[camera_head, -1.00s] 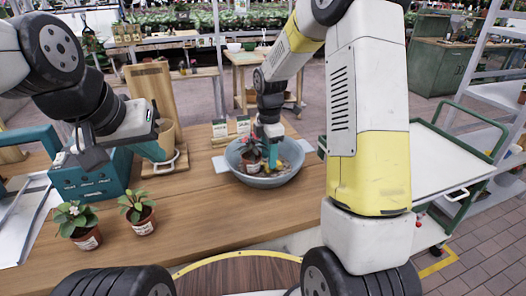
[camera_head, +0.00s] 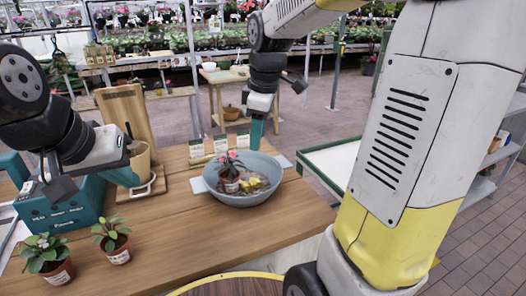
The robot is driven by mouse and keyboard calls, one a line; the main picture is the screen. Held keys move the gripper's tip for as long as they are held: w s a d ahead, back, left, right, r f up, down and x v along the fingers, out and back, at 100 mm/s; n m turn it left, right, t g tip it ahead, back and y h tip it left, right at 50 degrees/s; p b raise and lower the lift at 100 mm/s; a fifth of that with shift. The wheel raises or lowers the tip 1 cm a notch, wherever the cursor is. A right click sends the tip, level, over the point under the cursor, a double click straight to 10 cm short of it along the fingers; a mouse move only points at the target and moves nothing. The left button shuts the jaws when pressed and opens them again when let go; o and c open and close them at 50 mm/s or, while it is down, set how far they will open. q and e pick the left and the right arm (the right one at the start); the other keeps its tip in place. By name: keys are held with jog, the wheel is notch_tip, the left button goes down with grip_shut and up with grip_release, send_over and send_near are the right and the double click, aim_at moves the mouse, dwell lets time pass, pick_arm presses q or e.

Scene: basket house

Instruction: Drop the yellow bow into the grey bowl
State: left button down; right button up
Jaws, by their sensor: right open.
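The grey bowl (camera_head: 274,194) stands on the wooden table. A small yellow thing (camera_head: 254,184), which looks like the yellow bow, lies inside it beside a potted plant with a pink flower (camera_head: 229,174). My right gripper (camera_head: 256,140) is open over the bowl's back rim, above and apart from the yellow thing. My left gripper (camera_head: 128,177) hangs at the left, by a tan pot and above the table; its jaw opening cannot be made out.
A wooden board (camera_head: 126,118) and the tan pot (camera_head: 141,158) are behind my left gripper. Small cards (camera_head: 221,144) stand behind the bowl. The table's front middle is clear.

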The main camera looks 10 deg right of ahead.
jog(key=s+d+r+m+t+y, duration=0.1)
jog(key=s+m+t, duration=0.3)
jog(key=s+m, duration=0.8)
jog(key=s, duration=0.3)
jog(key=shift+r+m, duration=0.3)
